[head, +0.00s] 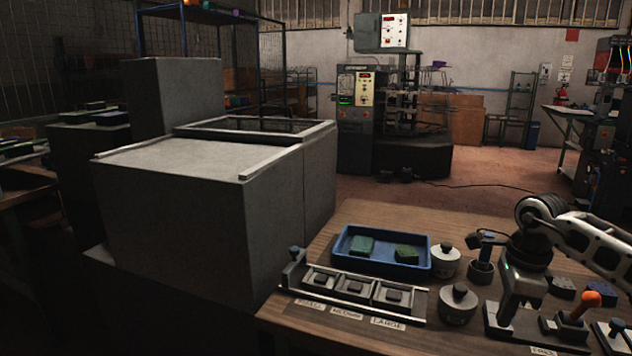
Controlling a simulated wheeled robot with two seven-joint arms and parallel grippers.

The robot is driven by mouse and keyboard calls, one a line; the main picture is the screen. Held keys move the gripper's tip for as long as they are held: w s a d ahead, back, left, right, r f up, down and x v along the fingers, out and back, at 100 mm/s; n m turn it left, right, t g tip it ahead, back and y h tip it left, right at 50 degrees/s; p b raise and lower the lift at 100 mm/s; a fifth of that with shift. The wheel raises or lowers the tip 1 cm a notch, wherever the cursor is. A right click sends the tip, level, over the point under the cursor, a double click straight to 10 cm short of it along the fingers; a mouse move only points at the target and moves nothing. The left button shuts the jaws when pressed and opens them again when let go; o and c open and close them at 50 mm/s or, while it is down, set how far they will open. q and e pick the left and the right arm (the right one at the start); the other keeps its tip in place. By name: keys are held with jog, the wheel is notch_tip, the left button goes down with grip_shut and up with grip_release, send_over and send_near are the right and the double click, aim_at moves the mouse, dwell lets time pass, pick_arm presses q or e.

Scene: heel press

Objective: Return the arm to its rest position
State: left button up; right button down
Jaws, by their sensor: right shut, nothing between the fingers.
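My right arm comes in from the right edge, and its right gripper (513,308) points down over the right part of the wooden bench (400,216). Its fingers are shut with nothing between them. They are low, close to a dark plate on the bench; I cannot tell whether they touch it. The arm and gripper hide part of what stands behind them. An orange-knobbed lever (587,300) stands just right of the gripper. My left gripper is not in view.
A blue tray (341,258) holds two green blocks. In front is a labelled rack (352,297) with three compartments. Round grey pots (458,305) stand between rack and gripper. A large grey machine (200,215) fills the left. Open floor lies behind the bench.

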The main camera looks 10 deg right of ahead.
jog(key=w+a+f, duration=0.1)
jog(key=a, duration=0.1)
jog(key=a+f+y, duration=0.1)
jog(key=a, duration=0.2)
jog(key=w+a+f+y, duration=0.1)
jog(key=a+f, duration=0.1)
jog(key=shift+w+a, duration=0.2)
jog(key=shift+w, duration=0.15)
jog(key=s+a+r+m+t+y, duration=0.15)
jog(key=a+m+t+y, duration=0.25)
jog(key=a+m+y, duration=0.7)
jog(key=s+a+m+t+y, duration=0.3)
jog(key=a+m+t, duration=0.15)
jog(key=a, duration=1.25)
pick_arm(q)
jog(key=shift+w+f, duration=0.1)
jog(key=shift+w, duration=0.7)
pick_arm(e)
jog(key=s+d+f+m+h, duration=0.2)
jog(key=s+f+m+h, duration=0.2)
jog(key=m, duration=0.5)
jog(key=s+d+f+m+t+h, duration=0.1)
jog(key=s+d+f+m+h, duration=0.2)
jog(key=f+m, duration=0.4)
jog(key=s+d+f+m+t+h, duration=0.1)
jog(key=s+f+m+h, duration=0.4)
jog(key=m, duration=0.8)
jog(key=shift+d+f+h, duration=0.45)
jog(key=shift+d+h, duration=0.25)
jog(key=shift+h, duration=0.1)
